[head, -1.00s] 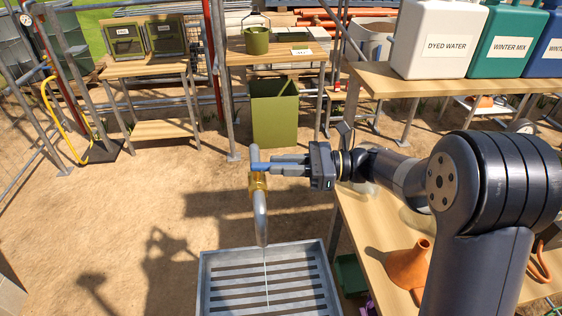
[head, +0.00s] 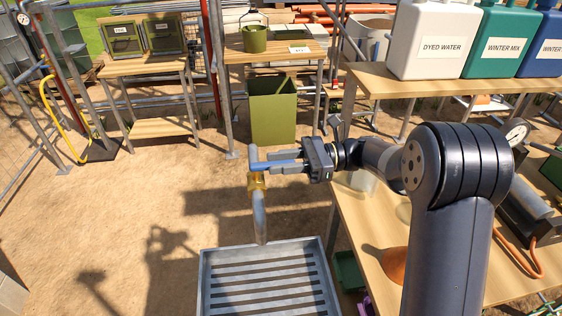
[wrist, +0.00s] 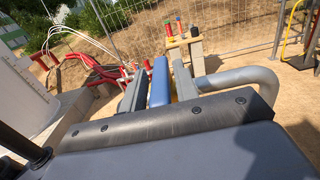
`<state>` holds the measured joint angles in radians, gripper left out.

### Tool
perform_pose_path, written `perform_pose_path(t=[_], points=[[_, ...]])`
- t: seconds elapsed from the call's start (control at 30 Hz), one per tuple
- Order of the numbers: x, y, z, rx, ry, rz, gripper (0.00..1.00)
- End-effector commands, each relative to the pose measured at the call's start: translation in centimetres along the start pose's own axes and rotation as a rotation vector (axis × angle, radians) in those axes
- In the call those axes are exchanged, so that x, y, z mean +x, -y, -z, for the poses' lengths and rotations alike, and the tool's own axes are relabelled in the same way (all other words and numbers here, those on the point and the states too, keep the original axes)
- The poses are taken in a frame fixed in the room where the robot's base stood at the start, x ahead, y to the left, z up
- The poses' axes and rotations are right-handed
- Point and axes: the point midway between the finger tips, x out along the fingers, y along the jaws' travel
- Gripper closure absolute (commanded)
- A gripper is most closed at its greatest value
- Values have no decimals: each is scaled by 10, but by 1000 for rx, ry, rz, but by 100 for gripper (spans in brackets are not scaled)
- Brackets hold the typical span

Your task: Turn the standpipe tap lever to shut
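The standpipe tap has a brass body (head: 257,184) on a grey pipe. Its curved spout (head: 260,222) points down over the slatted tray. A blue lever (head: 268,165) reaches from the tap toward the right, into my gripper. In the wrist view the blue lever (wrist: 160,82) lies lengthwise between the fingers (wrist: 160,90). The grey pipe (wrist: 240,77) bends just right of them. No water stream shows below the spout.
The slatted grey tray (head: 268,250) stands under the spout. Benches stand behind.

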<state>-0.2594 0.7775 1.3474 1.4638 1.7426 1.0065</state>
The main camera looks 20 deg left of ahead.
Motion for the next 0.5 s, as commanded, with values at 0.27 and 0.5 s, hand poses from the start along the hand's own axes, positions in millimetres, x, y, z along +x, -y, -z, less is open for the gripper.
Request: perform_pose_path(t=[0.27,0.5], points=[[0,0,0,1,0,2,60],[-14,1,2,0,-1,6,60]])
